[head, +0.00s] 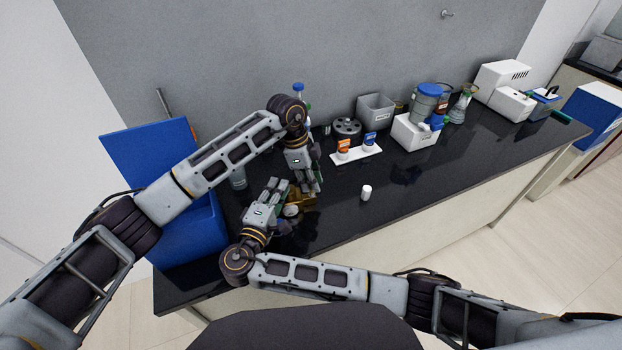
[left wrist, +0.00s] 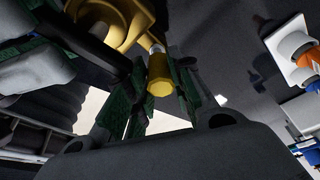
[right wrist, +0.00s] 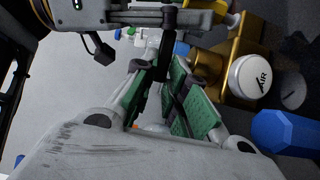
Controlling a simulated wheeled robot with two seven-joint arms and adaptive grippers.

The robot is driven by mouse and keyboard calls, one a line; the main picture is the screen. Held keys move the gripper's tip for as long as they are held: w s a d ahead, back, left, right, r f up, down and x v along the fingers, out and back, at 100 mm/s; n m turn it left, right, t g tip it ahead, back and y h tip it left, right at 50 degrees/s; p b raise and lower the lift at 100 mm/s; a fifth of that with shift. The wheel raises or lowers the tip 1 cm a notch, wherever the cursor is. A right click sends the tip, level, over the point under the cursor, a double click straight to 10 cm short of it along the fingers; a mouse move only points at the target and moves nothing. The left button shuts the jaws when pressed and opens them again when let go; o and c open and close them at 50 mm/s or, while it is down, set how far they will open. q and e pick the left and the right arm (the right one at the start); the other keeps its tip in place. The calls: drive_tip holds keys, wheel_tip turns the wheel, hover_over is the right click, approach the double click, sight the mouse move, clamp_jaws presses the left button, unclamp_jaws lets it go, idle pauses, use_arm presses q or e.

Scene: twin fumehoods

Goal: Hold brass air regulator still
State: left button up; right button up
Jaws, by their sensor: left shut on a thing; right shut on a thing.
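The brass air regulator (head: 301,199) is low over the black bench, between my two grippers and partly hidden by them. My left gripper (head: 314,187) points down at its right side. In the left wrist view its green-padded fingers (left wrist: 162,92) close around a short brass cylinder of the regulator (left wrist: 159,76). My right gripper (head: 283,186) is beside the regulator's left side. In the right wrist view its fingers (right wrist: 168,68) are shut close to the brass body (right wrist: 234,62); the gripped part is mostly hidden. A white gauge marked AIR (right wrist: 250,76) and a blue knob (right wrist: 286,132) show there.
A blue panel and bin (head: 185,235) stand at the left. A small white bottle (head: 366,192) stands right of the grippers. Other lab gear lines the back. The bench's front right is clear.

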use_arm(q)
drive_tip(key=shift+a+f, duration=0.15)
drive_tip(key=shift+f, duration=0.15)
use_arm(e)
drive_tip(key=shift+d+f, duration=0.1)
use_arm(q)
drive_tip(key=shift+w+r, duration=0.1)
drive_tip(key=shift+r, duration=0.2)
drive_tip(key=shift+r, duration=0.45)
drive_tip(key=shift+r, duration=0.25)
idle(1.2)
drive_tip(key=shift+f, duration=1)
idle(0.7)
drive_tip(key=o, duration=0.8)
drive_tip(key=shift+r, duration=0.15)
